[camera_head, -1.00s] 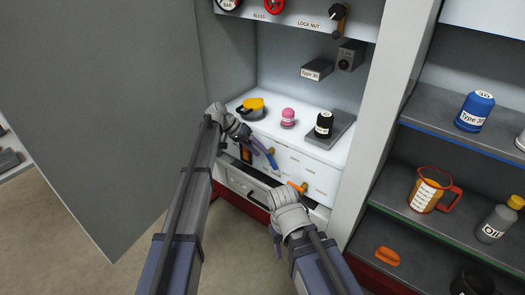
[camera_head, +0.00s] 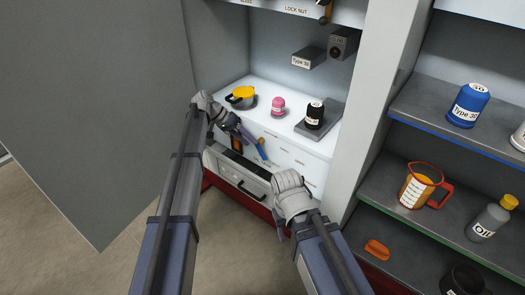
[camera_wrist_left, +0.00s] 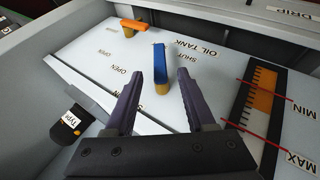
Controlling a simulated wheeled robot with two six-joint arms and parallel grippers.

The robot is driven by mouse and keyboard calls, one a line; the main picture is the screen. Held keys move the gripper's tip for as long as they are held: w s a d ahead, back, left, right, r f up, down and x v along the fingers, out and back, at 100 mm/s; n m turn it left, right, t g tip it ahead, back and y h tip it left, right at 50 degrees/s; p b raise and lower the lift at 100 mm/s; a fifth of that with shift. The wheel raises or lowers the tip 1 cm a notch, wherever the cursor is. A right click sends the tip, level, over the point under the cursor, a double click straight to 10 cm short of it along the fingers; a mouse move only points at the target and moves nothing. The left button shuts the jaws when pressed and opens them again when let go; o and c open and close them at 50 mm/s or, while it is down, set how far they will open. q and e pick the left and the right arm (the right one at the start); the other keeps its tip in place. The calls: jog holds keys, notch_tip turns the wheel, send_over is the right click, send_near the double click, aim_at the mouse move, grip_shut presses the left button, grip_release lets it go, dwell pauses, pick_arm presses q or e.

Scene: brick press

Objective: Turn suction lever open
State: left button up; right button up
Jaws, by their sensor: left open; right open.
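A blue lever (camera_wrist_left: 160,65) sits on the white panel in the left wrist view, beside the printed words OIL TANK and SHUT. It also shows in the head view (camera_head: 262,150). An orange lever (camera_wrist_left: 133,24) is farther back on the same panel; the right hand seems to hide it in the head view. No label reading suction is legible. My left gripper (camera_wrist_left: 158,88) is open, its two purple fingers on either side of the blue lever with gaps; nothing is held. My right gripper (camera_head: 279,230) is open and empty in front of the cabinet.
A level gauge (camera_wrist_left: 262,105) with MIN and MAX marks is beside the blue lever. A yellow-topped pot (camera_head: 241,98), a pink canister (camera_head: 278,106) and a black canister (camera_head: 315,115) stand on the counter above. A grey door (camera_head: 90,110) is at the left, shelves at the right.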

aim_at(258, 150)
pick_arm(q)
jog(key=b+x, duration=0.5)
jog(key=x, duration=0.1)
jog(key=shift+d+f, duration=0.2)
jog(key=shift+f, duration=0.2)
jog(key=shift+d+f, duration=0.2)
jog(key=shift+d, duration=0.15)
jog(key=shift+c, duration=0.2)
grip_shut()
dwell(0.6)
